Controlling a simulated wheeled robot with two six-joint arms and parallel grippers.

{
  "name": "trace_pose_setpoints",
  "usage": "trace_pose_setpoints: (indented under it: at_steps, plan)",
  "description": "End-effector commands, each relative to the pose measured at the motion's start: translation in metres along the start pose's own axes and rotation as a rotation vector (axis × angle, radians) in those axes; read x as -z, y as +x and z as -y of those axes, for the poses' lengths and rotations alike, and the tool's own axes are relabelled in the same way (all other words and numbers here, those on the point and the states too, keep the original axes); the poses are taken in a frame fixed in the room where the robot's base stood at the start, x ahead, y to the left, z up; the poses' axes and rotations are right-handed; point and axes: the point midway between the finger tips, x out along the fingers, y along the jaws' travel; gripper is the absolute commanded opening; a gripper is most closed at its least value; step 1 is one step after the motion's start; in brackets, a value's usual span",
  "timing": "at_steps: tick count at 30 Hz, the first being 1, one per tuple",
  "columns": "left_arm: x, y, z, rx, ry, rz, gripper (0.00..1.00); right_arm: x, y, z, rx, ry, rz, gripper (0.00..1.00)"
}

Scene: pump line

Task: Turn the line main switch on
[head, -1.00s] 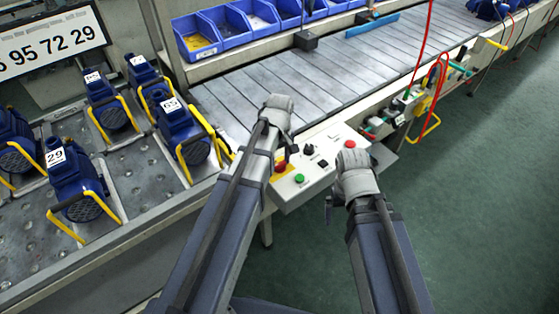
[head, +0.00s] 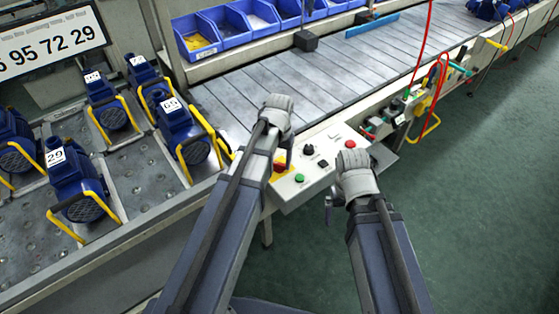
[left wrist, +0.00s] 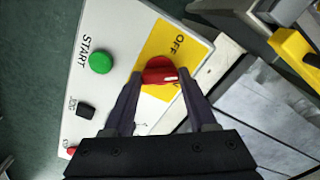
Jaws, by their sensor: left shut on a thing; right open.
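The red main switch knob (left wrist: 158,70) sits on a yellow plate (left wrist: 160,42) marked OFF, on the white control panel (left wrist: 120,25). A white mark on the knob points to the right in the left wrist view, not straight at OFF. My left gripper (left wrist: 160,82) has its fingers on both sides of the knob and is shut on it. In the head view the knob (head: 281,167) is partly hidden by my left gripper (head: 284,157). My right gripper (head: 329,204) is open and empty, in front of the panel's right part.
The panel also has a green START button (left wrist: 101,62), a black selector (head: 308,150) and a red button (head: 350,144). A slatted conveyor (head: 330,80) runs behind. Blue pumps (head: 75,185) stand at left. The floor at right is clear.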

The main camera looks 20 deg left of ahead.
Motion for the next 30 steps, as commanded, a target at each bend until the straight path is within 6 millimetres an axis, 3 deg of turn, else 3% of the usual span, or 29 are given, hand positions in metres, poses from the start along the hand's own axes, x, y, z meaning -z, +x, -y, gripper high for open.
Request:
trace_pose_setpoints:
  at_steps: [15, 30]
  plan:
    - [-0.0003, 0.0001, 0.0, 0.0, 0.435, 0.0, 0.02, 0.0, 0.0001, 0.0, 0.0, 0.0, 0.0, 1.0]
    - [-0.0003, 0.0001, 0.0, 0.0, 0.613, 0.001, 0.02, 0.0, 0.0001, 0.0, 0.0, 0.0, 0.0, 1.0]
